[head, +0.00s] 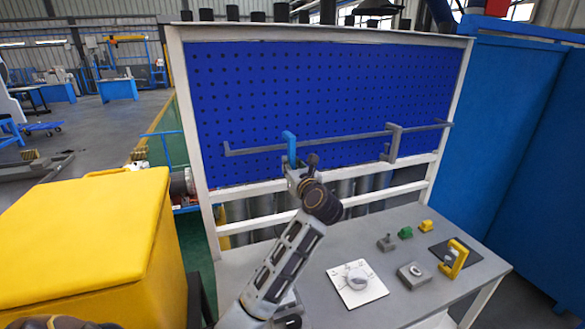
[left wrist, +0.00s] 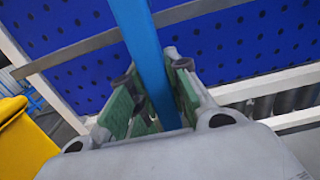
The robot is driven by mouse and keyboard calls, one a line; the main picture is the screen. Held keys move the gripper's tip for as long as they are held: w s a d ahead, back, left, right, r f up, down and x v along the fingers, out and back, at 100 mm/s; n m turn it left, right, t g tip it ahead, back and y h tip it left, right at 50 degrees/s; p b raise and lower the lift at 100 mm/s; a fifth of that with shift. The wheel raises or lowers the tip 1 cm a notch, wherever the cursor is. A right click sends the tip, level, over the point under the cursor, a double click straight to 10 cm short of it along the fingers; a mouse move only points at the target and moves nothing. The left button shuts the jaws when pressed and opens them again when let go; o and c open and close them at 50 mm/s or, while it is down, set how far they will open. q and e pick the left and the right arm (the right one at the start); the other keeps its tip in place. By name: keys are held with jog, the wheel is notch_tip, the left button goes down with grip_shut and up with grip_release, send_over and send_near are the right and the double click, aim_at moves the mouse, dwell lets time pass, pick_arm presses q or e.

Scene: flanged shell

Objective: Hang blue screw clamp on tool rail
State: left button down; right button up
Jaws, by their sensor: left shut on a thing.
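The blue screw clamp (head: 290,146) is in my left gripper (head: 298,172), in front of the blue pegboard. In the left wrist view the clamp (left wrist: 150,62) is a long blue bar between the green finger pads of the left gripper (left wrist: 157,105). The grey tool rail (head: 335,137) runs across the pegboard's lower part. The clamp's top overlaps the rail in the head view; I cannot tell whether it touches it. In the left wrist view the rail (left wrist: 75,50) passes behind the clamp. A grey clamp (head: 392,143) hangs on the rail's right part. My right gripper is not in view.
The grey workbench (head: 340,240) bears a white plate with a rounded part (head: 357,285), a grey block (head: 414,275), a yellow clamp-like tool (head: 454,258) on a dark mat, and small grey, green and yellow pieces. A yellow bin (head: 80,245) stands left, a blue cabinet (head: 530,150) right.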

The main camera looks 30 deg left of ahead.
pick_arm(q)
jog(key=shift+x, duration=1.2)
jog(key=shift+f+b, duration=0.5)
jog(key=shift+f, duration=0.1)
jog(key=c, duration=1.3)
grip_release()
jog(key=shift+f, duration=0.1)
